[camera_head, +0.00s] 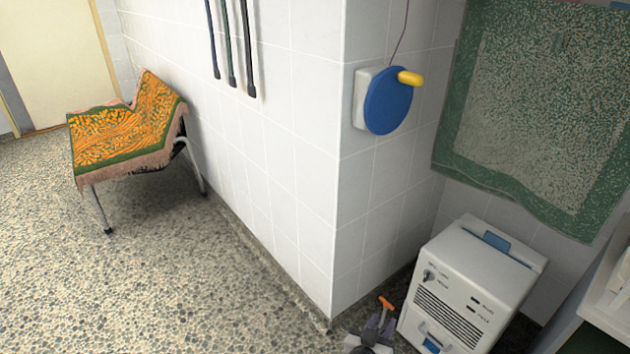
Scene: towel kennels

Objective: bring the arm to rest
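A small part of what looks like my gripper (371,330) shows at the bottom edge of the head view, left of the white machine. It is dark and grey, and most of it and the rest of the arm are cut off by the frame. A small orange T-shaped handle (386,303) shows just above it. I cannot tell whether the gripper touches this handle or whether its fingers are open or shut.
A white boxy machine (490,262) stands on the floor at the lower right, close to the tiled wall corner. A blue disc with a yellow knob (388,100) sticks out from the wall. A green towel (540,100) hangs at right. A towel-draped chair (125,135) stands left; pebbled floor (180,280) is clear.

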